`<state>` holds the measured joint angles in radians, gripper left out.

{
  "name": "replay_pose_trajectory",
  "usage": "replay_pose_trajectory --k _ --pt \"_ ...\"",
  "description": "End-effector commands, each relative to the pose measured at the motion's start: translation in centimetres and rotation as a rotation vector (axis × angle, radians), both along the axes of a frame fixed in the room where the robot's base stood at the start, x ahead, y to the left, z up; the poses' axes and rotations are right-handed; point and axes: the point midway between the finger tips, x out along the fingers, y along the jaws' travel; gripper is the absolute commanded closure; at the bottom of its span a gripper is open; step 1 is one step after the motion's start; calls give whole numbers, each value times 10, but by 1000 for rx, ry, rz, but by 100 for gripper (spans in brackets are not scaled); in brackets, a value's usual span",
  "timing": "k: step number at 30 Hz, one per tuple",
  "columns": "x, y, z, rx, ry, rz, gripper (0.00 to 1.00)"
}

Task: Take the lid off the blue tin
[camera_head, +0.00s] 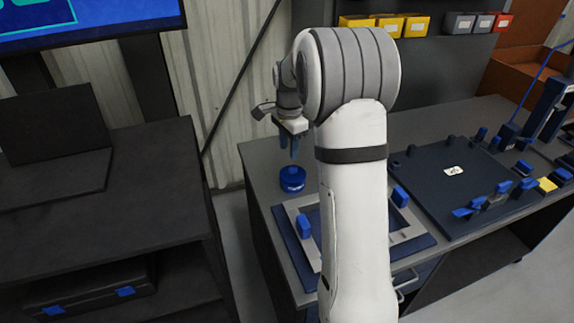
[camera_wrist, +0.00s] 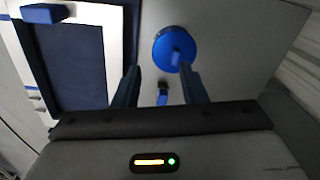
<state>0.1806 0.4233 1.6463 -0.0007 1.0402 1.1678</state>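The blue tin (camera_head: 292,183) stands upright near the left end of the grey bench, with its lid on. In the wrist view the tin's round lid (camera_wrist: 163,46) shows from above, with a raised blue knob (camera_wrist: 178,58) on it. My gripper (camera_head: 289,155) is above the tin, fingers pointing down and apart from it. In the wrist view my gripper (camera_wrist: 157,72) is open with nothing held, and the lid lies beyond the fingertips, nearer the right finger. My arm hides part of the bench in the head view.
A grey frame (camera_head: 312,254) with blue clamps lies close to the tin on a blue plate. A dark fixture board (camera_head: 440,195) with blue clamps is further right. A small blue item (camera_wrist: 162,94) shows between the fingers in the wrist view. A dark shelf unit (camera_head: 150,180) stands left.

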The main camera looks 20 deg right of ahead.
Motion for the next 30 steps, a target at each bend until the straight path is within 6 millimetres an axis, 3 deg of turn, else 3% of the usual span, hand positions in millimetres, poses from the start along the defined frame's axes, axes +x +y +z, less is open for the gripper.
replay_pose_trajectory --k 3,8,17,24,30 --pt "24 -15 -20 6 20 -130 62" --pt "37 -24 -34 10 30 -218 62" --pt "38 -26 -65 9 33 -231 62" --pt "37 -27 -101 10 34 -230 62" --pt "37 -27 -112 10 30 -229 62"
